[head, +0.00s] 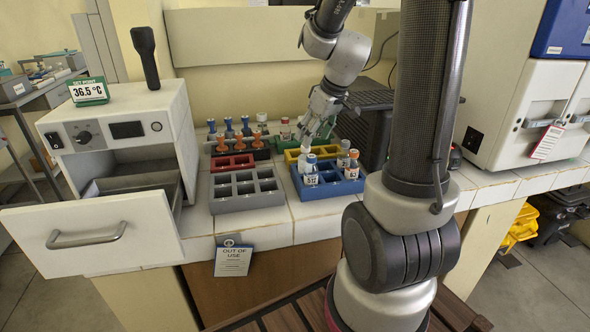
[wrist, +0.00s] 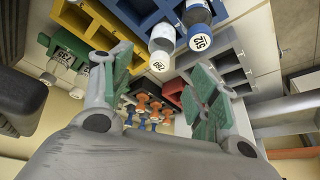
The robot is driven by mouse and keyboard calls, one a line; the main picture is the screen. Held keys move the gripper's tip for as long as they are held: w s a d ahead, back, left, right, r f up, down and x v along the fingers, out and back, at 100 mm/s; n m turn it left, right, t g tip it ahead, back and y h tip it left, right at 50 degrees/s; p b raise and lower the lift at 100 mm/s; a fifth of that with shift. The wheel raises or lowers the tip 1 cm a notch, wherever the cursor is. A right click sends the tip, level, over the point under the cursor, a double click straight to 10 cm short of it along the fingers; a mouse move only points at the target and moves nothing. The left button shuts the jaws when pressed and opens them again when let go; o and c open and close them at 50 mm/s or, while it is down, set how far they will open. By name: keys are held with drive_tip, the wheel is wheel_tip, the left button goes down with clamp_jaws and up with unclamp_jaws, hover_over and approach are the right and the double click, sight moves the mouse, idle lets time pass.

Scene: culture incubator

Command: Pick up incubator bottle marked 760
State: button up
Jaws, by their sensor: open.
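In the wrist view, a white bottle (wrist: 162,42) with a partly readable label lies just beyond the finger gap, next to the 512 bottle (wrist: 198,22). My gripper (head: 317,121) is above the racks near these bottles. In the wrist view my gripper (wrist: 158,86) has its green-padded fingers apart, with nothing held between them.
An empty grey rack (head: 246,203) stands left of the blue one. Yellow (head: 293,153), red (head: 232,161) and green racks stand behind, with several blue and orange stoppered items. The incubator drawer (head: 90,240) is open at left. A dark device (head: 365,115) stands right of the racks.

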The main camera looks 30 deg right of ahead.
sight(302, 155)
drive_tip(key=shift+w+f, duration=0.6)
drive_tip(key=shift+f, duration=0.3)
drive_tip(key=x, duration=0.7)
drive_tip(key=shift+w+a+f, duration=0.15)
drive_tip(key=shift+a+f, duration=0.15)
drive_tip(key=c, duration=1.1)
